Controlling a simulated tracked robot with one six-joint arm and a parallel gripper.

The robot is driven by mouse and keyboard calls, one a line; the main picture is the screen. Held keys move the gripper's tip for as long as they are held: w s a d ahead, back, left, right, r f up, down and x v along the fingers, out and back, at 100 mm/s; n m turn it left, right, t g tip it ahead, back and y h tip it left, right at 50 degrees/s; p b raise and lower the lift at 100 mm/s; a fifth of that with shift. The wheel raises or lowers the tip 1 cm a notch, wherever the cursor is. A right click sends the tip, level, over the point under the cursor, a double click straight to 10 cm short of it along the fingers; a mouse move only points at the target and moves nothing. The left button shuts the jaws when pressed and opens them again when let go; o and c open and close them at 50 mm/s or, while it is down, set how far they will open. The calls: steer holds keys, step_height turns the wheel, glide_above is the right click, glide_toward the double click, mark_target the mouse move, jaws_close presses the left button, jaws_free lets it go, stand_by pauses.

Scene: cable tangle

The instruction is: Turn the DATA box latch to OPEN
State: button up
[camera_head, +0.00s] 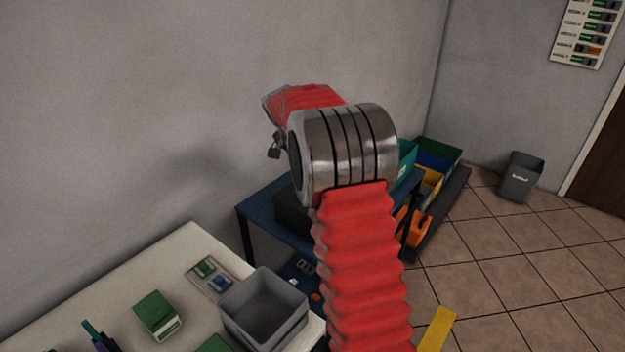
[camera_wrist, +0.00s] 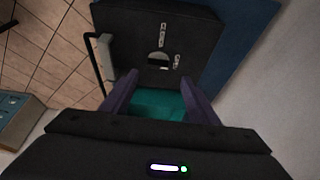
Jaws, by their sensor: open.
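In the wrist view a dark box (camera_wrist: 205,32) lies ahead of my gripper (camera_wrist: 158,78). Its face carries small pale labels; one near the top seems to read CLOSED, and a smaller one is at right. A round latch (camera_wrist: 158,58), part pale and part dark, sits below the upper label; its exact angle is too small to tell. My two purple fingers are spread, just short of the latch and apart from it in the picture. In the head view the dark box (camera_head: 292,214) stands on a blue bench, partly behind my arm, which hides most of my gripper.
A teal surface (camera_wrist: 158,104) shows between my fingers; I cannot tell what it is. A grey block with a black bar (camera_wrist: 105,58) is at the box's left. A grey bin (camera_head: 263,308) stands on the white table (camera_head: 190,240). Coloured bins (camera_head: 437,155) stand behind the blue bench (camera_head: 262,208).

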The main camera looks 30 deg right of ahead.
steer(key=v, duration=0.6)
steer(key=shift+w, duration=0.1)
steer(key=shift+n, duration=0.3)
steer(key=s+a+f+n+y, duration=0.2)
steer(key=s+a+f+n, duration=0.2)
steer(key=s+a+n, duration=0.15)
steer(key=s+a+r+n+t, duration=0.1)
steer(key=s+a+r+n, duration=0.1)
steer(key=s+a, duration=0.4)
steer(key=s+a+r+n+t+y, duration=0.1)
steer(key=s+a+r+n, duration=0.1)
steer(key=s+a, duration=0.5)
steer(key=s+a+r+n+t+y, duration=0.1)
steer(key=s+a+n, duration=0.3)
steer(key=s, duration=1.2)
steer(key=a+r+t, duration=0.1)
steer(key=a, duration=0.1)
steer(key=shift+s+a, duration=0.25)
steer(key=shift+a, duration=0.15)
